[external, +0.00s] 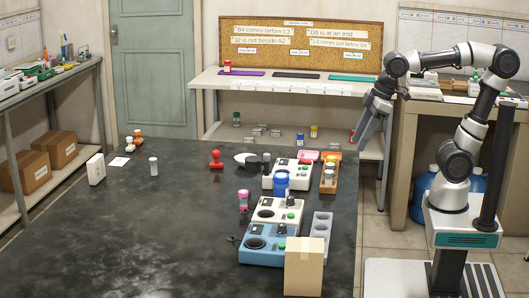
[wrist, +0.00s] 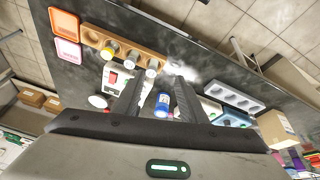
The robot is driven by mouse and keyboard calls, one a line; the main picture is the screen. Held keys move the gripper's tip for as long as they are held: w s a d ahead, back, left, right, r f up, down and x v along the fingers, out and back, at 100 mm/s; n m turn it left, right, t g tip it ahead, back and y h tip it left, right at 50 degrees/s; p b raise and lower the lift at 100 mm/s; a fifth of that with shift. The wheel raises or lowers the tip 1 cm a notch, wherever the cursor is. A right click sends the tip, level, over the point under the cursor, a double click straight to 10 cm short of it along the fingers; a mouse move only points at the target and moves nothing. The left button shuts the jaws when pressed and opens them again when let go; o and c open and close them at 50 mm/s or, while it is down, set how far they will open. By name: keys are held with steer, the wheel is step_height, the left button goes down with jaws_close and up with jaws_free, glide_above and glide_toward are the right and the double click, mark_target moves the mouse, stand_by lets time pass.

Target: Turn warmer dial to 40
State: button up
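Three bench devices with dark controls stand at the right of the dark table: a white one at the back (external: 270,183), a white one in the middle (external: 262,216) and a blue one in front (external: 258,257). I cannot tell which is the warmer, and no dial marking is readable. A dark knob (external: 281,229) shows on the blue device. My gripper (external: 360,137) hangs in the air to the right of the table, apart from the devices. In the wrist view my gripper (wrist: 158,82) has its fingers spread with nothing held.
A wooden rack (external: 329,184) with vials, a grey rack (external: 322,225) and a cardboard box (external: 304,267) line the table's right edge. A red stamp (external: 216,159) stands farther left. The left of the table is mostly clear.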

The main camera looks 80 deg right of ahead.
steer(key=w+a+r+n+g+p, duration=0.2)
steer(key=w+a+r+n+p, duration=0.3)
steer(key=w+a+r+p, duration=0.45)
steer(key=n+g+p, duration=0.2)
steer(key=n+p, duration=0.3)
glide_above(290, 197)
step_height(290, 197, down, 3)
step_height(290, 197, down, 17)
steer(key=shift+d+b, duration=0.1)
steer(key=shift+b, duration=0.8)
jaws_close()
